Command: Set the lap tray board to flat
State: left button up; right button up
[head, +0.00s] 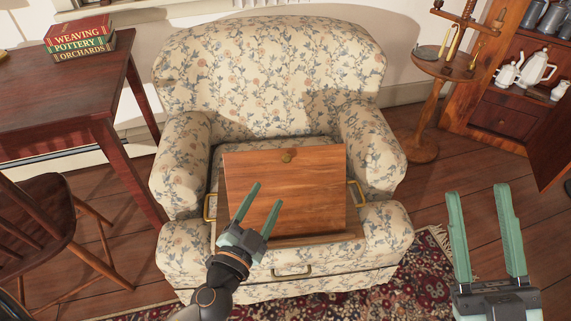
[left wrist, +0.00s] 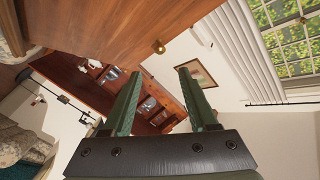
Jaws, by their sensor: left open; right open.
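The lap tray board (head: 305,185) is a reddish-brown wooden panel on the seat of the floral armchair. It looks tilted, its far edge raised above the tray (head: 325,239) and its near edge low. My left gripper (head: 268,194) is open and empty, in front of the board's left part; contact cannot be told. My right gripper (head: 478,190) is open and empty, right of the armchair.
The armchair (head: 265,75) has padded arms on both sides of the tray. A table (head: 60,90) with books (head: 80,38) and a wooden chair (head: 35,225) stand left. A small round stand (head: 425,150) and a cabinet (head: 495,118) with pewter ware stand right. A rug (head: 425,275) lies in front.

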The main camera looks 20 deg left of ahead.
pick_arm(q)
jog(key=p, duration=0.1)
send_near(286, 161)
jog(key=w, duration=0.5)
jog(key=w+p, duration=0.1)
jog(key=w, duration=0.3)
jog(key=shift+d, duration=0.25)
pick_arm(e)
jog(key=w+d+f+m+g+h, duration=0.1)
jog(key=w+f+m+g+h, duration=0.2)
jog(key=f, duration=0.8)
jog(key=w+m+h, duration=0.1)
jog(key=w+h, duration=0.1)
jog(key=h, duration=0.1)
jog(key=shift+m, duration=0.4)
jog(key=shift+d, duration=0.1)
pick_arm(q)
grip_shut()
